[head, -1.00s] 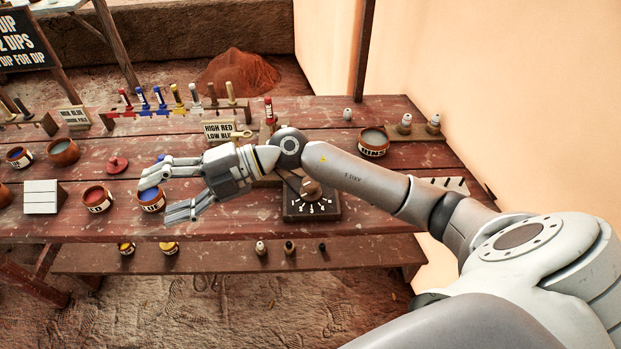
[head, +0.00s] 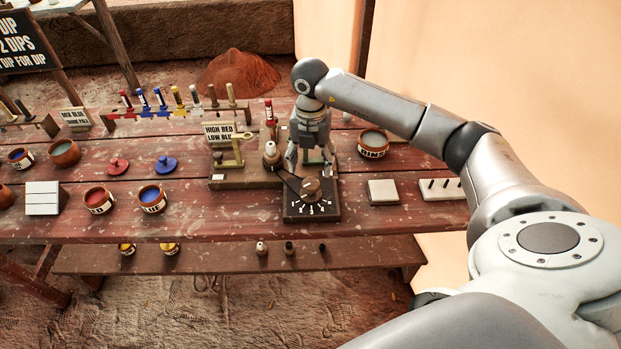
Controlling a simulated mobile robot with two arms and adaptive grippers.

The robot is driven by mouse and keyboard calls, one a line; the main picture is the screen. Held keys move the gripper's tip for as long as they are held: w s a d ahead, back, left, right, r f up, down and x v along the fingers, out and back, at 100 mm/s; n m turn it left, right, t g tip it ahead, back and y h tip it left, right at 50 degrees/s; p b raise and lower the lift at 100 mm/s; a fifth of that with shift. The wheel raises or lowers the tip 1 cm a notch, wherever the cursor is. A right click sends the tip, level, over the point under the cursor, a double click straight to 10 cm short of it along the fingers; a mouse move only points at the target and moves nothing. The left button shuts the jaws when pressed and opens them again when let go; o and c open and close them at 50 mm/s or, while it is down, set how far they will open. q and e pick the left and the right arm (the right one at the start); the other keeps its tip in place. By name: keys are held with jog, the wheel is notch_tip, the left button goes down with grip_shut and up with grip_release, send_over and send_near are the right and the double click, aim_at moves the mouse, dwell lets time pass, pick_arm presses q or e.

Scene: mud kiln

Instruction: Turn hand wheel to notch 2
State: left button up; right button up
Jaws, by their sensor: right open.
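A dark square box (head: 292,213) with white tick marks fanned along its front stands near the table's front edge. A round brown knob (head: 311,188), which I take for the hand wheel, sits on it. A dark arm runs from the knob up and left; I cannot read which notch it marks. My right gripper (head: 311,157) points down just behind the knob. Its fingers are spread, and I see nothing held between them. It looks apart from the knob, and it hides part of the board behind. My left gripper is out of view.
A pale-topped bottle (head: 271,155) stands close left of my right gripper. A jar marked RINS (head: 373,144) is to its right. Red and blue jars (head: 152,199) and two lids (head: 166,165) lie left. A pale block (head: 383,192) is right of the box.

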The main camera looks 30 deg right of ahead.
aim_at(311, 184)
notch_tip(311, 184, down, 7)
jog(key=shift+f+p, duration=0.15)
jog(key=shift+p, duration=0.45)
jog(key=c, duration=1)
jog(key=shift+n, duration=0.3)
jog(key=shift+n+b, duration=1.05)
jog(key=shift+n, duration=0.15)
jog(key=shift+n+b, duration=0.9)
jog(key=shift+n, duration=0.5)
